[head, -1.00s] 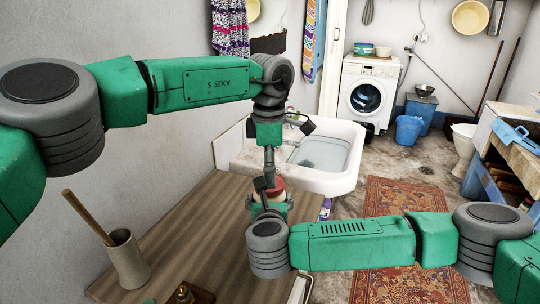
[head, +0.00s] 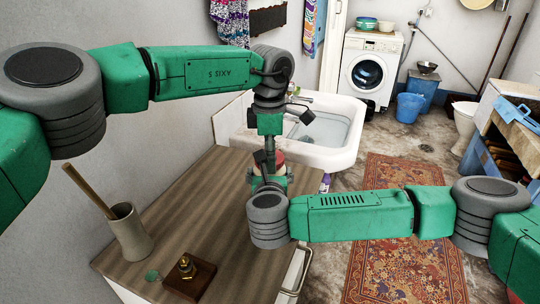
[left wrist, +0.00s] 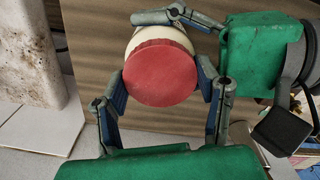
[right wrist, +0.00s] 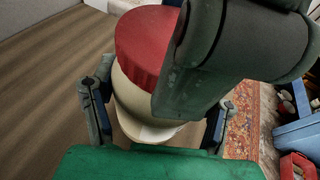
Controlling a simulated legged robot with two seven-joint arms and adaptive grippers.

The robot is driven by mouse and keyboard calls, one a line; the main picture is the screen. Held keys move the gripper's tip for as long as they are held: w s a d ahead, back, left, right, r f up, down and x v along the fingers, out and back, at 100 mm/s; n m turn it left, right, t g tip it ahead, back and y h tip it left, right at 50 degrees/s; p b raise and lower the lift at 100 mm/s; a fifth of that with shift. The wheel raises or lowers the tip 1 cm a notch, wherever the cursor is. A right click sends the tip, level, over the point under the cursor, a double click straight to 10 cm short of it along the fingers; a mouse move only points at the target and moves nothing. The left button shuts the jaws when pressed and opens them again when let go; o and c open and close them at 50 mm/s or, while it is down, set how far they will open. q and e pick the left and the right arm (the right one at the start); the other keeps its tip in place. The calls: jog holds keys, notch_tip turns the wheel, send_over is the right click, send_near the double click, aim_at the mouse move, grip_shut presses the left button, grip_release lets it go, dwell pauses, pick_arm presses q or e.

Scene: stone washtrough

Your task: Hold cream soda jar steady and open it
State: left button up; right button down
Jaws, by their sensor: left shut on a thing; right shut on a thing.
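The cream soda jar has a cream body (right wrist: 132,97) and a wide red lid (left wrist: 160,72). It is upright over the wooden counter; whether it touches the counter is hidden. In the head view the red lid (head: 277,157) shows only partly, behind my arms. My left gripper (left wrist: 165,92) comes from above, its fingers shut on opposite sides of the lid. My right gripper (right wrist: 160,112) is shut on the cream body from the side, below the lid. The lid sits on the body. The left gripper's grey-green link hides part of the jar in the right wrist view.
The wooden counter (head: 190,215) carries a beige mortar with a pestle (head: 128,235) and a brass piece on a wooden block (head: 188,275). A stone washtrough (head: 325,135) stands just behind. A patterned rug (head: 390,270) lies right of the counter. The counter's middle is clear.

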pick_arm(q)
jog(key=n, duration=0.6)
jog(key=shift+w+a+n, duration=0.15)
jog(key=shift+w+n, duration=0.05)
jog(key=shift+n, duration=0.1)
pick_arm(e)
jog(key=shift+s+a, duration=0.1)
jog(key=shift+a, duration=0.05)
pick_arm(q)
jog(key=shift+s+r, duration=0.2)
jog(key=shift+s, duration=0.05)
jog(key=shift+r, duration=0.2)
jog(key=shift+r, duration=0.9)
jog(key=shift+r, duration=2)
pick_arm(e)
jog(key=shift+c, duration=0.8)
grip_release()
